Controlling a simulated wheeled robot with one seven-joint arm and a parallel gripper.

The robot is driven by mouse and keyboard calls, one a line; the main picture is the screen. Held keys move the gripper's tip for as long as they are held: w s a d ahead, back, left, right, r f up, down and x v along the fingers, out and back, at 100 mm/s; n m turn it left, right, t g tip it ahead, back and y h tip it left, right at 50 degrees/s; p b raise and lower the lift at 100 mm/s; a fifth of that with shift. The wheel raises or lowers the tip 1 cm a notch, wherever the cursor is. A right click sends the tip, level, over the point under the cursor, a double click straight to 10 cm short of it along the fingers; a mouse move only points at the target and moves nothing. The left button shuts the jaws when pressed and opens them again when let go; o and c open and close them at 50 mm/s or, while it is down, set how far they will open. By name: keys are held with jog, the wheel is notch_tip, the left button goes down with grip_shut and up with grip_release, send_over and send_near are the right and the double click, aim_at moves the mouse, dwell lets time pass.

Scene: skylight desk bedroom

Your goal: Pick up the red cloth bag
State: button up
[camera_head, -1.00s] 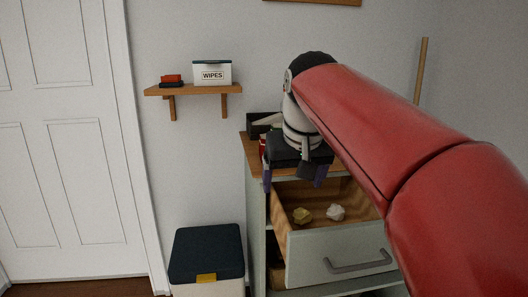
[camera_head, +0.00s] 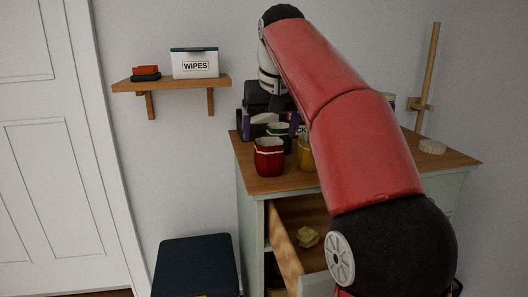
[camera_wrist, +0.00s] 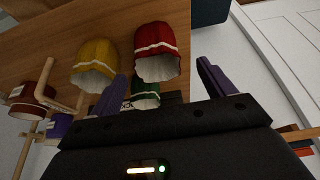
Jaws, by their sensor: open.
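The red cloth bag (camera_head: 268,157) stands upright on the wooden top of the cabinet, at its front left corner, with a white band near its rim. It also shows in the wrist view (camera_wrist: 157,40), upper middle, its open mouth toward the camera. My gripper (camera_head: 270,125) is open and empty, above and behind the bag in the head view. In the wrist view the purple fingers of my gripper (camera_wrist: 161,85) are spread apart, with the red bag beyond them and not between them. A green bag (camera_wrist: 145,87) and a yellow bag (camera_wrist: 95,52) stand beside it.
My arm hides much of the cabinet top (camera_head: 250,186). A maroon bag (camera_wrist: 32,90), a purple bag (camera_wrist: 60,126) and a wooden peg stand (camera_wrist: 62,92) are farther off. An open drawer (camera_head: 290,258) holds a crumpled yellowish lump (camera_head: 308,238). A wall shelf (camera_head: 180,83) carries a wipes box (camera_head: 195,64).

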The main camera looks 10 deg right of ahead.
aim_at(269, 155)
jog(key=x, duration=0.2)
jog(key=b+x, duration=0.1)
jog(key=x, duration=0.2)
jog(key=b+x, duration=0.1)
jog(key=x, duration=0.2)
jog(key=shift+s+d+f, duration=0.1)
jog(key=shift+s+d, duration=0.1)
jog(key=shift+d, duration=0.05)
jog(key=shift+c, duration=0.4)
jog(key=c, duration=1)
